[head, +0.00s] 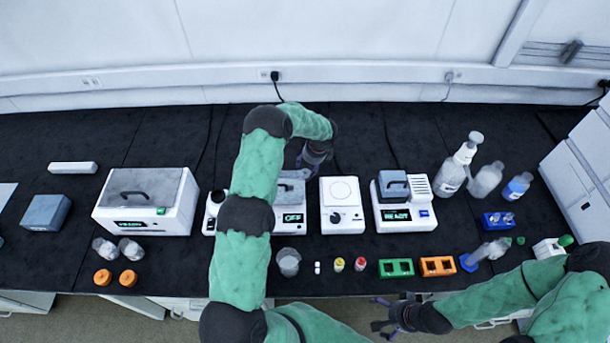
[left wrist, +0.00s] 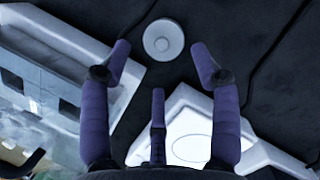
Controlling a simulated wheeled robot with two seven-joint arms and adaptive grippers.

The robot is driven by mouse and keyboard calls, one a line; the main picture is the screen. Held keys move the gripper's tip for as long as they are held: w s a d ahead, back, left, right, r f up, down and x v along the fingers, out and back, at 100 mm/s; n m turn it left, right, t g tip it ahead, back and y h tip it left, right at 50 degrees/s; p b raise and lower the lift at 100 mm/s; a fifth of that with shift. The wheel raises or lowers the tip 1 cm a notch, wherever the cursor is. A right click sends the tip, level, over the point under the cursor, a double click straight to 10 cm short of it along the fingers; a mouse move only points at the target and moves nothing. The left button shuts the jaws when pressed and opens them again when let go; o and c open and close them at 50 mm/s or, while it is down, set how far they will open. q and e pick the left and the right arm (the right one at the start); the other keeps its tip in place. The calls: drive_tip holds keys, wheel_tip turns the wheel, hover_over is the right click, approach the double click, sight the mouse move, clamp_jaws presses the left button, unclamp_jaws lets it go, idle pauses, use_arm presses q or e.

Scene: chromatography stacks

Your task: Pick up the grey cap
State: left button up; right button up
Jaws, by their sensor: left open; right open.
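The grey cap (left wrist: 163,40) is a round, light grey disc with a raised centre. It lies on the black bench top in the left wrist view. In the head view I cannot make it out; my left arm and gripper are in that area. My left gripper (left wrist: 160,48) is open above the bench, its purple fingers on either side of the cap in the picture, with no visible contact. In the head view my left gripper (head: 315,158) is behind the row of devices. My right gripper (head: 388,314) is open and empty at the front edge of the bench.
A white device with a round plate (head: 340,212) stands in front of the left gripper, beside the device reading OFF (head: 290,226). Another device (head: 404,216) stands to the right. A dark cable (left wrist: 275,45) runs right of the cap. Bare bench (head: 365,140) lies behind.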

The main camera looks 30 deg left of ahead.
sight(306, 172)
use_arm(q)
drive_tip(key=shift+x, duration=3)
drive_tip(key=shift+w+d, duration=0.15)
drive_tip(key=shift+d, duration=0.05)
drive_tip(key=c, duration=0.7)
